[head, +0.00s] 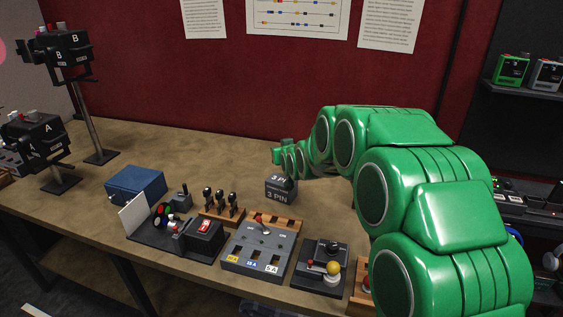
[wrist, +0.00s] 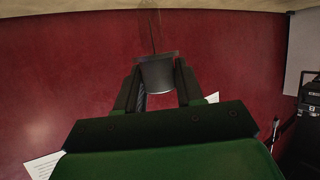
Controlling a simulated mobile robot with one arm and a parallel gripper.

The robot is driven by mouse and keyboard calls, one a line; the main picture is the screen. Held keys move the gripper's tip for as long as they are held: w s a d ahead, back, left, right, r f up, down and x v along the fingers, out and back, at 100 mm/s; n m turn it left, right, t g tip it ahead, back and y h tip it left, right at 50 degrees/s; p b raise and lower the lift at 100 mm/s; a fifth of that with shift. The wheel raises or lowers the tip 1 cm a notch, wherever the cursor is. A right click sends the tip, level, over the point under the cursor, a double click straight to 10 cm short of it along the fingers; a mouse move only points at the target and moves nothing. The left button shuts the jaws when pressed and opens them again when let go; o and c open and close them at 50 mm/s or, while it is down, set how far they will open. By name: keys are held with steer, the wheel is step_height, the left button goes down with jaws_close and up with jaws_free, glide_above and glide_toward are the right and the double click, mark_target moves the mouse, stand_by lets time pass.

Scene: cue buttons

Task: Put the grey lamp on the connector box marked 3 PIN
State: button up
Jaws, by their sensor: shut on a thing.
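The connector box marked 3 PIN (head: 278,196) is a small dark grey block with white lettering, standing on the workbench in the head view. My gripper (head: 281,157) is at the end of my green arm, just above and behind the box in the picture. In the wrist view my gripper (wrist: 156,80) is shut on a grey cup-shaped thing, which looks like the grey lamp (wrist: 156,74). I cannot make the lamp out clearly in the head view. Whether it touches the box I cannot tell.
On the workbench (head: 200,150) stand a blue box (head: 135,184), a panel with a red switch (head: 204,238), a grey switch panel (head: 262,247) and a joystick box (head: 320,267). The bench behind the 3 PIN box is clear.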

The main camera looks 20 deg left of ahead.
steer(key=shift+w+a+f, duration=0.3)
steer(key=shift+w+f, duration=0.3)
steer(key=shift+f, duration=1.75)
steer(key=shift+f, duration=0.1)
steer(key=o, duration=1)
steer(key=shift+s+d+r, duration=0.25)
steer(key=shift+s+r, duration=0.15)
steer(key=shift+v, duration=5.5)
